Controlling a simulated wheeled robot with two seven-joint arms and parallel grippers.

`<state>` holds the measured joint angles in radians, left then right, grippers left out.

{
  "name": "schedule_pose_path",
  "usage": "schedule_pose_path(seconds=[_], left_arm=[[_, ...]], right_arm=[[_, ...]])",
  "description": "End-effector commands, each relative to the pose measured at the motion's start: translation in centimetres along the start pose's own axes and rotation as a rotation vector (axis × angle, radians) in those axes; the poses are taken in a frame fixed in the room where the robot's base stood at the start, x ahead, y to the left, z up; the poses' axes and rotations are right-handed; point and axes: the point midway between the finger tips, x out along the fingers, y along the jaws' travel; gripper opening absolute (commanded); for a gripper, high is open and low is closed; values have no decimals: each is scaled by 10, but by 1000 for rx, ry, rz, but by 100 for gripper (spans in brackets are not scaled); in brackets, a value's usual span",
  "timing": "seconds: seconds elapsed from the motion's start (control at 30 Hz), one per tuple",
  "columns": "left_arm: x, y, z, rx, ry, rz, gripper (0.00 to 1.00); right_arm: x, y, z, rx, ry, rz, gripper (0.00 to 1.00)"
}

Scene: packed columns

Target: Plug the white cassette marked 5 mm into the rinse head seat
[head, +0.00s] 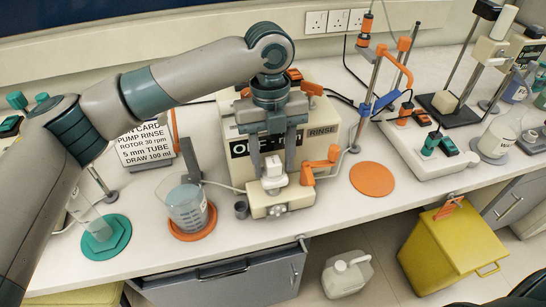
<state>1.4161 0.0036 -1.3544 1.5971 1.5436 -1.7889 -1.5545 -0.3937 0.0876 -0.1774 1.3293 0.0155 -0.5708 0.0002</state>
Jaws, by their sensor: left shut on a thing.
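My left gripper (273,161) reaches down from above in front of the pump and is shut on a small white cassette (274,179). The cassette is over the cream pump head (282,202) at the pump's front; I cannot tell whether it touches the seat, which the cassette and fingers hide. No 5 mm mark can be read on it. The pump body (328,117) carries a RINSE label (322,131) and a larger label partly covered by my gripper. An orange lever (322,165) stands to the right of the cassette. My right gripper is not in view.
A card (143,148) reads pump rinse, 5 mm tube. An orange disc (372,179) lies bare at right. A yellow bin (440,255) stands below.

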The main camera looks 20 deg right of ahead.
Motion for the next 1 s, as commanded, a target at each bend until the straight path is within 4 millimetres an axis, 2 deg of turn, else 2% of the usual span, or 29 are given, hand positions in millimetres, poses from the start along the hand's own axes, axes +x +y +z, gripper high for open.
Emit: schedule_pose_path(seconds=[0.47,0.5,0.57,1.0], left_arm=[[10,0,1,0,1,0,5],[9,0,1,0,1,0,54],[9,0,1,0,1,0,66],[4,0,1,0,0,0,66]], right_arm=[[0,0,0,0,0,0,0],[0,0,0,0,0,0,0],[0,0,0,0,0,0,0],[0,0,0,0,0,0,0]])
